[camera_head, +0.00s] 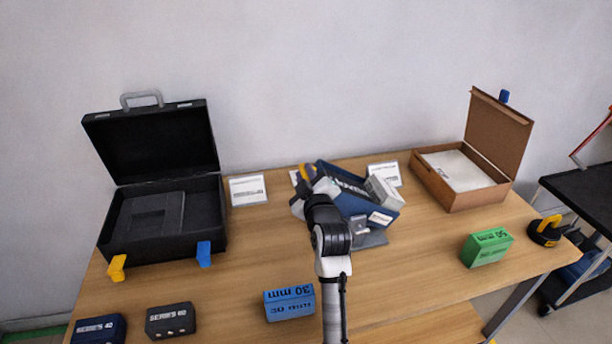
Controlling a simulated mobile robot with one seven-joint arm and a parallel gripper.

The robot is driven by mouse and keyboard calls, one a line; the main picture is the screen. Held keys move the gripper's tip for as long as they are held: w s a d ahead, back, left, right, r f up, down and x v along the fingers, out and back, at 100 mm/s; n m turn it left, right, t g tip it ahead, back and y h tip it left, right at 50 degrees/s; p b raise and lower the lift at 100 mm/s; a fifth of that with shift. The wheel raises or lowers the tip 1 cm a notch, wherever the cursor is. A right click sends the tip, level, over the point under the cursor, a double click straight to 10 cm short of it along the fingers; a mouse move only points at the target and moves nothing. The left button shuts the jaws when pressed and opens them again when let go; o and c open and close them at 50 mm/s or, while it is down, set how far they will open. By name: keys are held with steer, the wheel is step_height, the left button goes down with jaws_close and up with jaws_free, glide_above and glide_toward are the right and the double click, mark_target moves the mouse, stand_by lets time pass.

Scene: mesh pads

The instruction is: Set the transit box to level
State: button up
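A blue open box (375,211) sits tilted on a grey stand (372,238) at the middle back of the table. I take it to be the transit box, though its lettering is only partly readable. A pale block (383,192) lies at its right end. My gripper (308,188) is at the left side of the blue box, next to a yellow part (308,172). My arm's wrist covers the front left of the box. The fingertips are too small and hidden to tell whether they are open or touching the box.
An open black case (120,245) stands left, and an open brown carton (462,198) right. Blue (289,303) and green (487,248) blocks, dark boxes (171,320) and a yellow-black tool (545,230) lie nearer. White cards (248,190) stand behind. The front middle right is clear.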

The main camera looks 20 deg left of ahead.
jaws_close()
steer(key=shift+n, duration=0.7)
steer(key=f+b, duration=0.1)
steer(key=s+a+f+b, duration=0.1)
steer(key=b, duration=0.1)
steer(key=a+f+b, duration=0.1)
steer(key=b, duration=0.1)
steer(key=shift+s+a+f, duration=0.1)
steer(key=shift+s+f, duration=0.15)
steer(key=o, duration=0.7)
jaws_free()
